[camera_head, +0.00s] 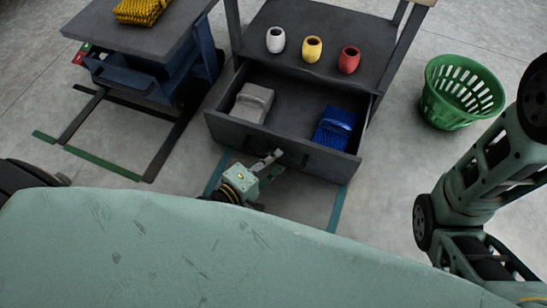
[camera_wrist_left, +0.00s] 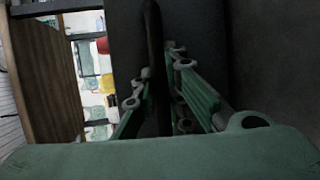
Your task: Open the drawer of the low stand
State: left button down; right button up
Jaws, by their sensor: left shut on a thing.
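The low stand (camera_head: 330,22) is at the top middle of the head view. Its dark grey drawer (camera_head: 232,132) is pulled out, and its inside shows. A grey block-like item (camera_head: 253,103) lies in the left part of the drawer and a blue one (camera_head: 334,128) in the right part. My left gripper (camera_head: 268,160) is at the middle of the drawer front, at the dark handle (camera_head: 292,156). In the left wrist view the green fingers (camera_wrist_left: 165,100) are closed around the dark upright handle bar (camera_wrist_left: 156,60). My right gripper is not in view; only my right arm shows.
White (camera_head: 275,40), yellow (camera_head: 312,49) and red (camera_head: 348,60) cups stand on the stand's shelf. A green basket (camera_head: 440,109) is on the floor to the right. A blue cart (camera_head: 150,80) with a yellow net (camera_head: 141,10) on top stands to the left.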

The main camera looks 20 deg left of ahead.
pick_arm(q)
jog(key=c, duration=1.8)
grip_release()
jog(key=shift+o, duration=0.2)
